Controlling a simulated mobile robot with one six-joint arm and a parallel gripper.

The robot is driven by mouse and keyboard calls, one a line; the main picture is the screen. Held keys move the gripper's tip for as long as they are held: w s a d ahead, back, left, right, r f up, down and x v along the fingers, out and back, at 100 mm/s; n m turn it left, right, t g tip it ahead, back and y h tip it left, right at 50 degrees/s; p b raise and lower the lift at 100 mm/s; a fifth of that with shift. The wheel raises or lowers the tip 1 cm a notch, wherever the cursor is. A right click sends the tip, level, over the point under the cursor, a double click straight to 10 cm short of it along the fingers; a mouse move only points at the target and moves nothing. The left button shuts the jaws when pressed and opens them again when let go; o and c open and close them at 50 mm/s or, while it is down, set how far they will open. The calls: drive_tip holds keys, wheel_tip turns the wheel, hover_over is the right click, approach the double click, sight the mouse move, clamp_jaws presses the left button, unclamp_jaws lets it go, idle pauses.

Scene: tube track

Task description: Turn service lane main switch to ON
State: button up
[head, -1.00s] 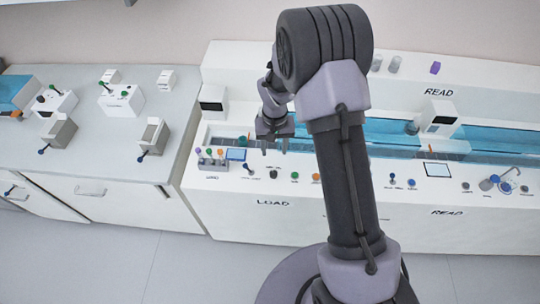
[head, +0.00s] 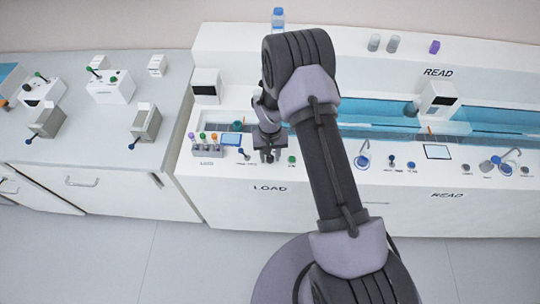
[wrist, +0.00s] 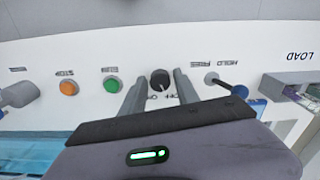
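A black rotary knob (wrist: 160,79) sits on the white front panel, with small inverted ON/OFF lettering beside it in the wrist view. A pale mark shows on the knob, but I cannot tell clearly which position it points to. My gripper (wrist: 159,74) is open, its two fingers on either side of the knob with visible gaps, so it does not appear to grip it. In the head view my gripper (head: 268,157) is low over the panel above the LOAD lettering and hides the knob.
A green button (wrist: 112,84) and an orange button (wrist: 68,87) lie left of the knob in the wrist view. A blue-tipped lever (wrist: 240,91) is on the right. A rack of coloured-cap tubes (head: 204,146) stands left of my gripper.

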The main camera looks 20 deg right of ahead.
clamp_jaws()
drive_tip(key=shift+m, duration=0.3)
drive_tip(key=m+b, duration=0.3)
drive_tip(key=m, duration=0.1)
drive_tip(key=shift+f, duration=0.1)
drive_tip(key=shift+m+b, duration=1.2)
drive_tip(key=shift+m, duration=1)
drive_tip(key=shift+o, duration=1.9)
unclamp_jaws()
